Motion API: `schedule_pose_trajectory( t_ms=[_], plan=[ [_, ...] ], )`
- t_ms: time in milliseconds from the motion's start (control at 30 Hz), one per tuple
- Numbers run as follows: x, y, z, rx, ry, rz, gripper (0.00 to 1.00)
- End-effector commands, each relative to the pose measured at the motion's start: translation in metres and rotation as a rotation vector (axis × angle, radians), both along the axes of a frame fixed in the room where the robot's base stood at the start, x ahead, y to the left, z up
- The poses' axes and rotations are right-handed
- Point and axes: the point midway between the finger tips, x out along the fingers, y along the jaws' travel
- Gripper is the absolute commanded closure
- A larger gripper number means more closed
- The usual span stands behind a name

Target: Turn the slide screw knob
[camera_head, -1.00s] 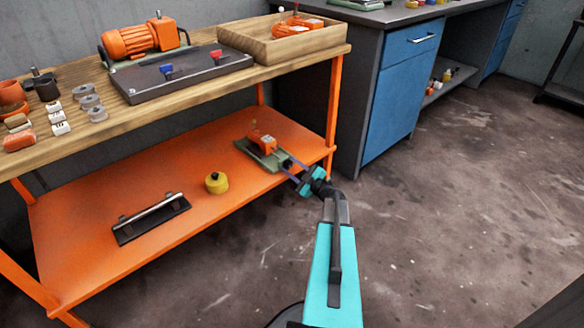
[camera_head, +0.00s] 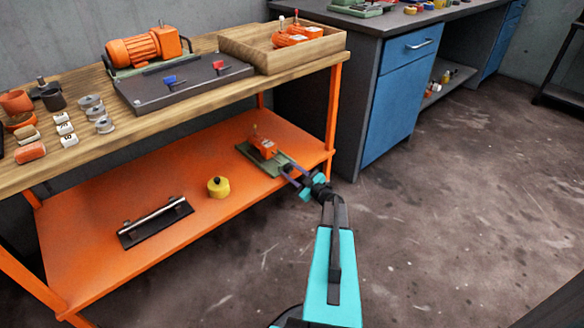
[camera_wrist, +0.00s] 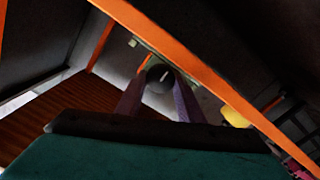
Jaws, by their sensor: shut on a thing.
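The slide device (camera_head: 264,149) has a green base and an orange block, and it sits on the orange lower shelf near its right end. Its round grey knob (camera_wrist: 160,76) with a white mark shows in the wrist view between my fingers. My gripper (camera_head: 286,171) reaches in from the right front and is shut on the knob. The two purple fingers also show in the wrist view (camera_wrist: 157,88), one on each side of the knob. In the head view the knob is too small and covered to make out.
The orange shelf (camera_head: 110,203) also bears a yellow knob-like part (camera_head: 218,187) and a black plate with a bar handle (camera_head: 155,222). The wooden worktop (camera_head: 105,140) hangs above. An orange table leg (camera_head: 333,105) stands just behind my gripper. The floor at right is clear.

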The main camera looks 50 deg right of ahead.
Motion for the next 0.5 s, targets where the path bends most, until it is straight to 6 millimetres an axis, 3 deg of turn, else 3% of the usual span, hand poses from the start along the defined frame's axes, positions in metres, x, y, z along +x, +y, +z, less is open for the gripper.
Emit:
schedule_pose_trajectory(
  t_ms=[500],
  plan=[
    [-0.0008,-0.0026,0.0041,0.241,-0.018,-0.001,0.88]
  ],
)
